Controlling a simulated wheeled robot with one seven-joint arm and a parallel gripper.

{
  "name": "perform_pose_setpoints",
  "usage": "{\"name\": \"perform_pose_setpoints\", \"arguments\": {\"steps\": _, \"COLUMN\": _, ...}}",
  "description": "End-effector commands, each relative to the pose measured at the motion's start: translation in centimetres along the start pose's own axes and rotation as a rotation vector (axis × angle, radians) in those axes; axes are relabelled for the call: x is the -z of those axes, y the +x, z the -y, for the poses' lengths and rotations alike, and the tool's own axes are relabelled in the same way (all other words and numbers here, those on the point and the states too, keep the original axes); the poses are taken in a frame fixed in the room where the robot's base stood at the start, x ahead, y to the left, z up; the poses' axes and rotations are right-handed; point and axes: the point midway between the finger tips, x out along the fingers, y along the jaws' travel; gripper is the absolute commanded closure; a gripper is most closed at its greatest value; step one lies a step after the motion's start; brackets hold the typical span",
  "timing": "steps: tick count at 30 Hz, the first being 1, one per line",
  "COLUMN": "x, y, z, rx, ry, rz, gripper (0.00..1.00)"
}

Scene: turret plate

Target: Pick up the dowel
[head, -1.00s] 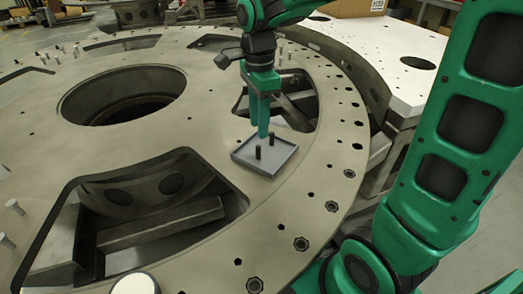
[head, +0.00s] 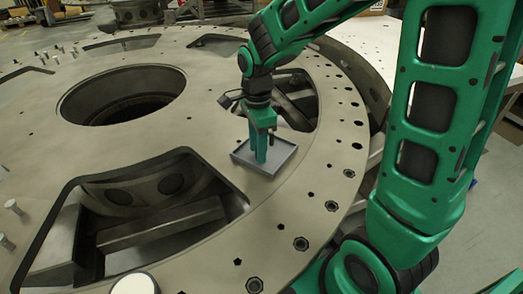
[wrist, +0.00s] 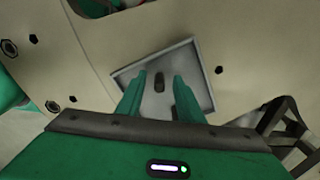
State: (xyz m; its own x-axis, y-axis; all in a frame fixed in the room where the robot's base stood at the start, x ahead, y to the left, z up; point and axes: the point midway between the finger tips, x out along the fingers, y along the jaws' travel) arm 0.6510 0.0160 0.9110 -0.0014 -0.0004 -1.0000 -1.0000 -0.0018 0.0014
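A small dark dowel (wrist: 159,82) stands in a shallow grey tray (wrist: 202,88), which also shows in the head view (head: 283,163) on the big turret plate. My gripper (wrist: 159,95) is over the tray, fingers pointing down. In the wrist view its two green fingers are apart, with the dowel in line with the gap between them and no finger visibly touching it. In the head view my gripper (head: 259,155) reaches down into the tray area and hides part of it. A dark upright piece (head: 271,139) shows just right of the fingers there.
The turret plate (head: 215,130) has a large round opening (head: 122,97) at left and deep cutouts near the tray. Several pale pegs stand at the left. Bolt holes line the right rim.

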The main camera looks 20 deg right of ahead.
Motion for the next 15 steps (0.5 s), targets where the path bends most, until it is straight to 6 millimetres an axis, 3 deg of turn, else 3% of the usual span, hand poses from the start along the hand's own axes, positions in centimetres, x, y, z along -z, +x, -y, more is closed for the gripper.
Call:
{"name": "perform_pose_setpoints", "arguments": {"steps": 3, "x": 0.0, "y": -0.02, "z": 0.01, "rx": 0.0, "ry": 0.0, "rz": 0.0, "gripper": 0.69}}
{"name": "perform_pose_setpoints", "arguments": {"steps": 7, "x": 0.01, "y": -0.03, "z": 0.01, "rx": 0.0, "ry": 0.0, "rz": 0.0, "gripper": 1.0}}
{"name": "perform_pose_setpoints", "arguments": {"steps": 15, "x": 0.02, "y": -0.06, "z": 0.03, "rx": 0.0, "ry": 0.0, "rz": 0.0, "gripper": 1.0}}
